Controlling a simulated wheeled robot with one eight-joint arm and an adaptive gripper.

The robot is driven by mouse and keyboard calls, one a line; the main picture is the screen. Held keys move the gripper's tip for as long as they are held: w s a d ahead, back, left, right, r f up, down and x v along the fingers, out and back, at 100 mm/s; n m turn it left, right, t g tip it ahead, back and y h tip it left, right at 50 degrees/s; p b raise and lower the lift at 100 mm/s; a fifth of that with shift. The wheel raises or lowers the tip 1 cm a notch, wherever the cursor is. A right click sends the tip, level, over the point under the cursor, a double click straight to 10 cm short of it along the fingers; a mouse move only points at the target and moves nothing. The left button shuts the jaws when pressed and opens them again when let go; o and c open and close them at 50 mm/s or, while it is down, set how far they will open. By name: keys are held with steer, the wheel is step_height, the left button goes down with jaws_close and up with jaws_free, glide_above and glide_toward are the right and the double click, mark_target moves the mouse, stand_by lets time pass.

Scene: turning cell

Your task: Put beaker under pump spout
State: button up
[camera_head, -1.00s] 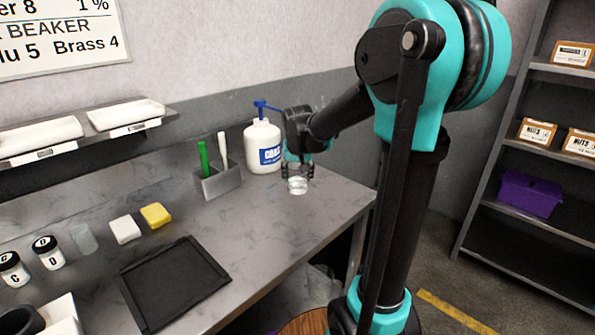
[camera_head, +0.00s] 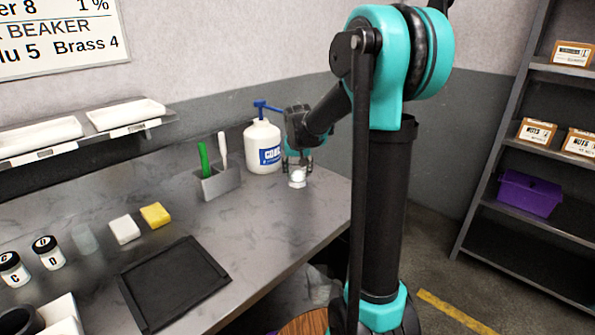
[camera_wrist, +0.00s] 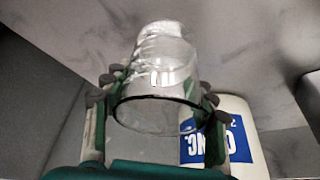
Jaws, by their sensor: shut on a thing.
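A clear glass beaker (camera_head: 297,177) is at the right end of the bench, and my gripper (camera_head: 298,161) is shut on it. In the wrist view the beaker (camera_wrist: 157,75) sits between the two fingers of my gripper (camera_wrist: 155,105). The white pump bottle (camera_head: 262,147) with a blue pump head and spout (camera_head: 268,106) stands just left of my gripper. Its blue label also shows beside the beaker in the wrist view (camera_wrist: 225,140). My wrist hides the end of the spout area. I cannot tell whether the beaker touches the bench.
A grey holder (camera_head: 221,181) with a green and a white handle stands left of the bottle. White and yellow blocks (camera_head: 155,215), a black tray (camera_head: 174,285) and capped jars (camera_head: 47,252) lie further left. The bench (camera_head: 270,225) before the beaker is clear.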

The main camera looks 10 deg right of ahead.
steer(key=shift+f, duration=0.1)
steer(key=o, duration=1.3)
steer(key=v, duration=1.2)
